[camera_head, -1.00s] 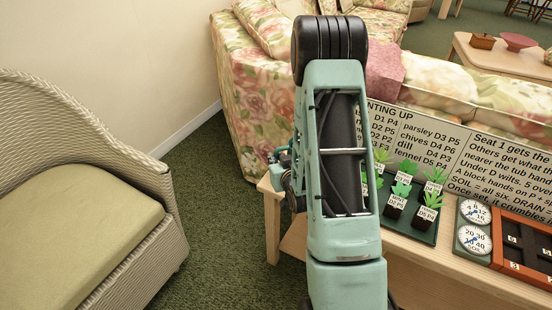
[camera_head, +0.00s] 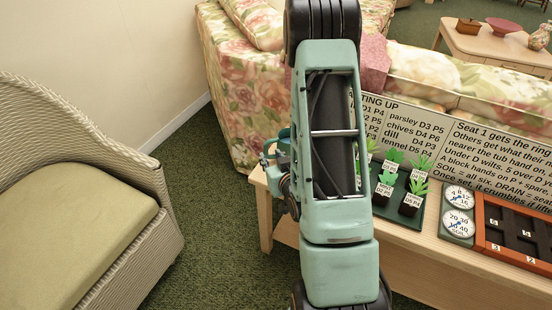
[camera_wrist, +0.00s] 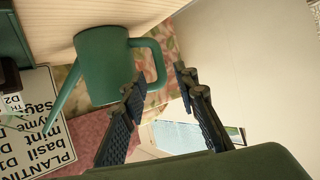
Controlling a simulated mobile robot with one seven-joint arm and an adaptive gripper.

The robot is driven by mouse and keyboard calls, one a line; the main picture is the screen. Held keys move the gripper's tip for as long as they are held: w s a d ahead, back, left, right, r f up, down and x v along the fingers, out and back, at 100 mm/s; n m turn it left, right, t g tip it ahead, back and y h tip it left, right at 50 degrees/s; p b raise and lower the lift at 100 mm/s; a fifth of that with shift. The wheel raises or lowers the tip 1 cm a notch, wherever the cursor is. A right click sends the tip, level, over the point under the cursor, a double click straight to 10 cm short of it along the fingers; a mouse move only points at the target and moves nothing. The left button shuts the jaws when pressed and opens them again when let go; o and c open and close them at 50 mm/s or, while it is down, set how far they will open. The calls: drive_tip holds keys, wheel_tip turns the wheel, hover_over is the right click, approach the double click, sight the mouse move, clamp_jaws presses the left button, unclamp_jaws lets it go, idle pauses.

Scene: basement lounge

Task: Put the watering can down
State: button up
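The green watering can (camera_wrist: 103,62) shows in the wrist view, with its spout towards the lower left and its looped handle towards my gripper. Its base is against the pale wooden table top (camera_wrist: 110,14), and I cannot tell whether it fully rests there. My gripper (camera_wrist: 160,79) is open, its two dark fingers apart. The outer part of the handle lies close to the gap between the fingertips; contact is not clear. In the head view my arm blocks most of that end of the table (camera_head: 440,262).
A green tray of labelled plants (camera_head: 412,224), two dials (camera_head: 458,212), a brown slotted board (camera_head: 515,232) and a text sign (camera_head: 490,165) occupy the table. A wicker chair (camera_head: 150,215) stands left, a floral sofa (camera_head: 245,110) behind. Green carpet (camera_head: 215,220) lies clear between chair and table.

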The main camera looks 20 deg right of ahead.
drive_tip(key=p+v, duration=0.4)
drive_tip(key=p, duration=0.2)
drive_tip(key=shift+s+r+p, duration=0.2)
drive_tip(key=shift+s+p, duration=0.1)
drive_tip(key=shift+s, duration=0.05)
idle(0.4)
